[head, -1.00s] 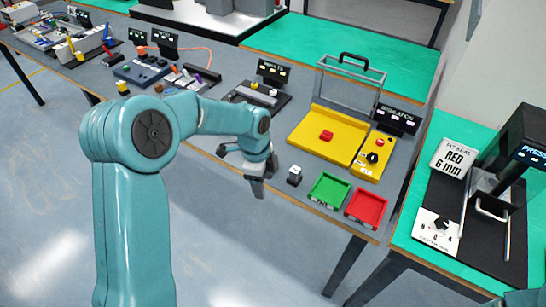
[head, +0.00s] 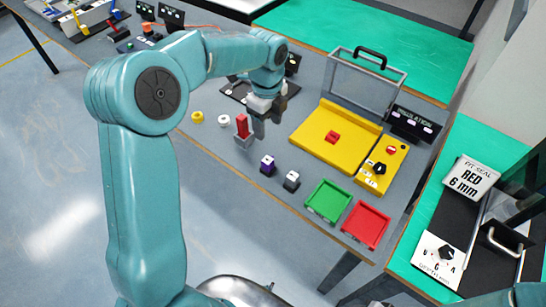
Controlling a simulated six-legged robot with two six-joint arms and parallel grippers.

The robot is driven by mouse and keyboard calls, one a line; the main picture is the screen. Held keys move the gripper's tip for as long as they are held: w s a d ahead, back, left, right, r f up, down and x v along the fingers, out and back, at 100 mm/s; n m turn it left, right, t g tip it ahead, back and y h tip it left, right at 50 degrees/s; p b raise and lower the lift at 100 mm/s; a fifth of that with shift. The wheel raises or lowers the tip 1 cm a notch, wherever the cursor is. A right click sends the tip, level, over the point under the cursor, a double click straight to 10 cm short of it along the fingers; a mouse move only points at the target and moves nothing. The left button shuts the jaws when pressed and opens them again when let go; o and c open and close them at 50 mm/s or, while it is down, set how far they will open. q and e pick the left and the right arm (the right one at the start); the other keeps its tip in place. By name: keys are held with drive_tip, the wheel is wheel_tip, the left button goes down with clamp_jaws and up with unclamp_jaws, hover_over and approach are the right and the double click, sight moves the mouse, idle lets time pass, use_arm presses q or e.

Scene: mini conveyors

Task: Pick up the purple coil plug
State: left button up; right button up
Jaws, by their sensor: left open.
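The purple coil plug (head: 267,165) appears to be the small dark block with a purple side and a pale top, standing on the grey table near its front edge. My left gripper (head: 257,128) hangs above the table, behind and slightly left of that block, and apart from it in the picture. It is open, with its fingers pointing down. A red piece with a grey base (head: 241,127) shows right beside the fingers; I cannot tell whether they touch it. My right gripper is not in view.
A black block with a pale top (head: 291,181) stands just right of the purple one. Green (head: 328,201) and red (head: 365,225) trays lie further right, with a yellow insulation tester (head: 310,138) behind.

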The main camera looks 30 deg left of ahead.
use_arm(q)
hover_over(268, 160)
drive_tip(key=f, duration=1)
drive_tip(key=shift+a+p, duration=0.2)
drive_tip(key=shift+p, duration=0.2)
drive_tip(key=shift+s+d+f, duration=0.1)
drive_tip(key=shift+s+d, duration=0.05)
drive_tip(key=shift+s, duration=0.15)
drive_tip(key=shift+d+f, duration=0.1)
drive_tip(key=shift+f, duration=0.15)
drive_tip(key=f, duration=0.1)
drive_tip(key=f+p, duration=0.1)
drive_tip(key=f, duration=0.2)
drive_tip(key=shift+w+f, duration=0.2)
drive_tip(key=shift+w, duration=0.15)
drive_tip(key=shift+s+f, duration=0.15)
drive_tip(key=shift+f, duration=0.15)
